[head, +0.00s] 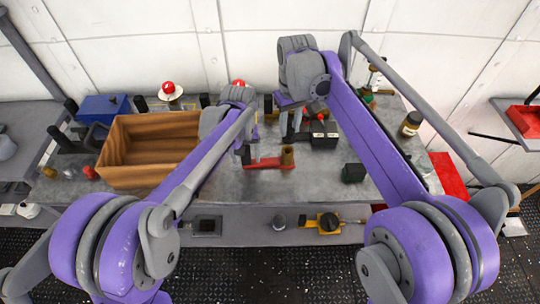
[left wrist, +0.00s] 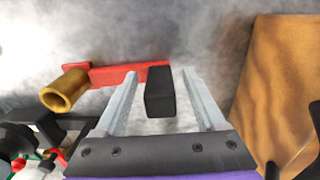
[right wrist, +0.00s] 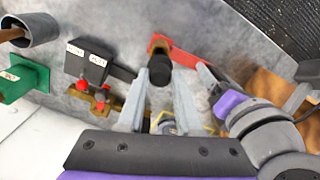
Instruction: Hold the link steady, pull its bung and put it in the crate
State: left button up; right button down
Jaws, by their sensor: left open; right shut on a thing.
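The red link (head: 264,163) lies on the grey bench, with an upright brass socket (head: 287,156) at its right end; its mouth looks dark and open in the left wrist view (left wrist: 62,92). A black grip block (left wrist: 159,92) stands at the link's other end. My left gripper (left wrist: 160,76) is open, with a finger on either side of this block. The wooden crate (head: 145,178) stands left of the link.
A blue box (head: 102,107) and a red-domed button (head: 168,91) stand behind the crate. The bench before the link is clear.

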pick_arm(q)
notch_tip(320, 180, up, 12)
jog(key=shift+r, duration=0.1)
dwell(0.5)
